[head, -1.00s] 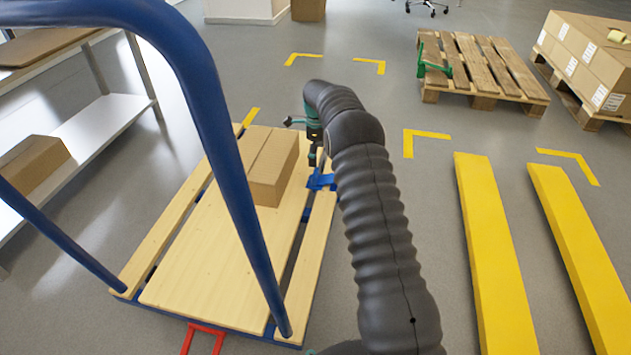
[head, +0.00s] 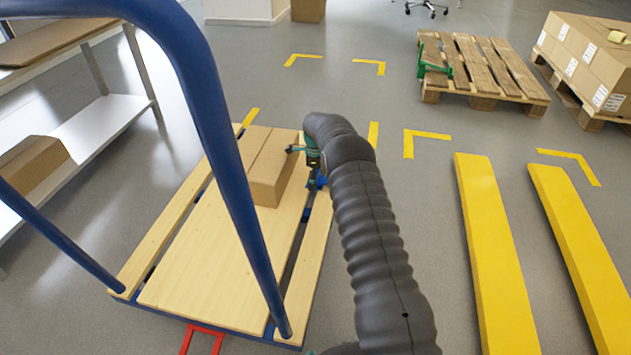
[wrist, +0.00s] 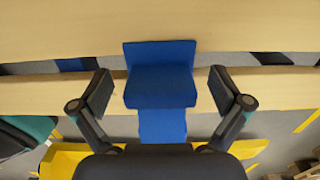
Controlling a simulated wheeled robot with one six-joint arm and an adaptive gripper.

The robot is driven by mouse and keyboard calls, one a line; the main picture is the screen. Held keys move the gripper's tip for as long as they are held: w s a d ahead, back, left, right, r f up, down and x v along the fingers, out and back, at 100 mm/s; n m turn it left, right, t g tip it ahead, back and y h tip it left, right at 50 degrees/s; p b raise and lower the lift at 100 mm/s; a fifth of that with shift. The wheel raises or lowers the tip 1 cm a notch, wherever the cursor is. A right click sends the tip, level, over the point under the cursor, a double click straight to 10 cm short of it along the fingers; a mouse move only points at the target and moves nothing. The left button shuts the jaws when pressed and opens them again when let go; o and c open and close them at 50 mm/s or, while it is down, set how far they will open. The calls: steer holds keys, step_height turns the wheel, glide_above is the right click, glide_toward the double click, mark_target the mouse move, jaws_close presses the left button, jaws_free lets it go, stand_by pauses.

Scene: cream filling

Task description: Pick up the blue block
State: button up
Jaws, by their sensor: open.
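The blue block (wrist: 160,88) is in the middle of the wrist view, on the wooden slats of the cart (head: 215,285). In the head view only a small blue patch of it (head: 320,181) shows beside my gripper; the rest is hidden behind my arm. My gripper (wrist: 160,92) is open, with one black finger on each side of the block and a visible gap on both sides. In the head view my gripper (head: 312,182) points down at the cart's right side, next to a cardboard box.
The cardboard box (head: 267,180) stands on the cart just left of my gripper. The cart's blue handle (head: 205,95) arches across the left. Yellow beams (head: 495,250) lie on the floor to the right. A wooden pallet (head: 480,65) is at the back right.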

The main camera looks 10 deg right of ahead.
steer(key=c, duration=1.5)
steer(key=shift+f, duration=0.1)
step_height(320, 180, up, 4)
steer(key=shift+s+d+r+p, duration=0.1)
steer(key=shift+s+d+r, duration=0.35)
steer(key=shift+s+r, duration=1.1)
steer(key=shift+s+d+r+p, duration=0.15)
steer(key=shift+s+d+r, duration=0.5)
steer(key=shift+s, duration=1.6)
steer(key=shift+s+d+r+p, duration=0.1)
steer(key=shift+s+d+r, duration=0.1)
steer(key=shift+s+r, duration=1.45)
